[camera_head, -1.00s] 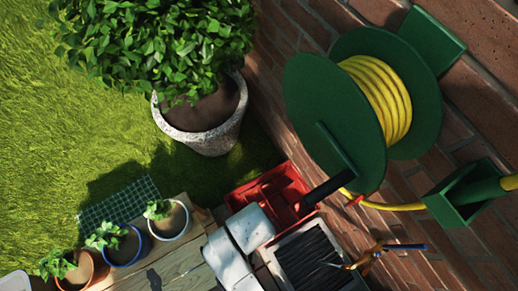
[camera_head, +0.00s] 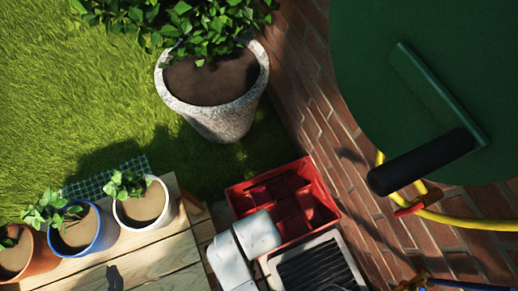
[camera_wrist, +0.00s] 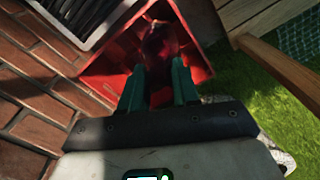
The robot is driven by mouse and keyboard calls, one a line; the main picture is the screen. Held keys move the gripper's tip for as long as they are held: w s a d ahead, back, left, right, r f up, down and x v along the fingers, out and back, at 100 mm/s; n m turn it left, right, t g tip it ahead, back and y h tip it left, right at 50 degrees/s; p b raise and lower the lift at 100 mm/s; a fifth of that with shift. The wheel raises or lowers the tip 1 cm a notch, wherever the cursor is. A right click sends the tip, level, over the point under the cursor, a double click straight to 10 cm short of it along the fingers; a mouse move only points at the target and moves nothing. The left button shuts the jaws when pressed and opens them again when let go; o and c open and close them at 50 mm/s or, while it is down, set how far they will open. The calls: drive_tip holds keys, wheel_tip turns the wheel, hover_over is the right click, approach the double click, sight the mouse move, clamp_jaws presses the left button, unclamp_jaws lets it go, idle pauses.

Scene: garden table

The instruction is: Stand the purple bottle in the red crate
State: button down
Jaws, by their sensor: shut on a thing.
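The red crate (camera_head: 327,208) stands beside the brick wall in the head view, with dividers inside. Its red wall also shows in the wrist view (camera_wrist: 100,78), around my fingers. My gripper (camera_wrist: 158,72) has two teal fingers shut on a dark, purplish-red rounded thing, which looks like the purple bottle (camera_wrist: 165,42). The bottle is in shadow, over or inside the crate; I cannot tell how deep it is or whether it touches the bottom. In the head view my white arm reaches the crate's near edge, and neither the fingers nor the bottle can be made out.
A pale-rimmed tray with dark ribs (camera_head: 318,268) sits right against the crate. Potted seedlings (camera_head: 143,203) stand on the wooden table (camera_head: 150,255) at left. A large stone planter (camera_head: 215,105) is behind. A green hose reel (camera_head: 430,90) hangs close on the right.

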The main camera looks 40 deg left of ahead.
wheel_tip(320, 180, down, 28)
drive_tip(key=b, duration=1.3)
drive_tip(key=c, duration=1.1)
unclamp_jaws()
wheel_tip(320, 180, up, 12)
drive_tip(key=p, duration=0.6)
